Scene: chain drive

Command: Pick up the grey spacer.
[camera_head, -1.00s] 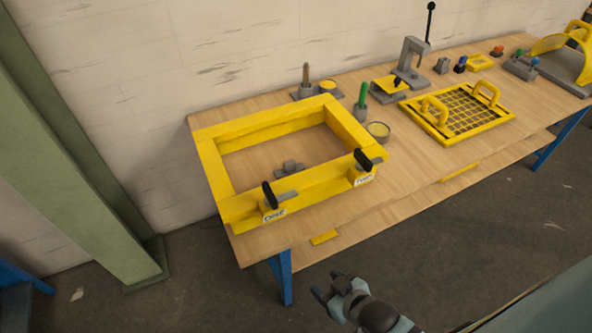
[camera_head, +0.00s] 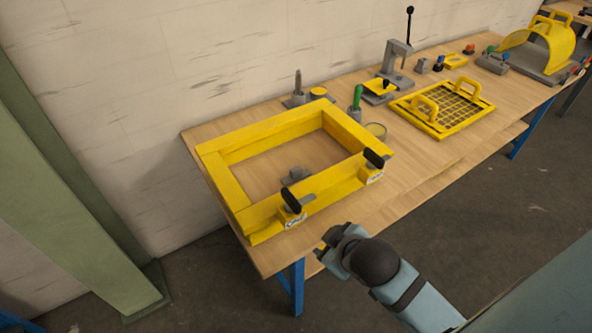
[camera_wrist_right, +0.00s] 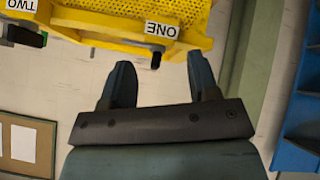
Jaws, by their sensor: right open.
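I cannot tell for sure which thing is the grey spacer. A small grey piece (camera_head: 296,175) lies inside the yellow frame (camera_head: 225,181) on the workbench, partly hidden by the frame's front bar and a black clamp handle. A small grey block (camera_head: 423,66) stands farther back, beside the grey press. My right gripper (camera_head: 329,246) is in front of the bench's front edge, apart from both grey things. In the right wrist view my right gripper (camera_wrist_right: 160,75) is open and empty, with the yellow frame beyond its fingers. My left gripper is not in view.
Black clamp handles (camera_head: 290,200) stand on the frame's front bar. The bench's front strip (camera_head: 400,185) is clear.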

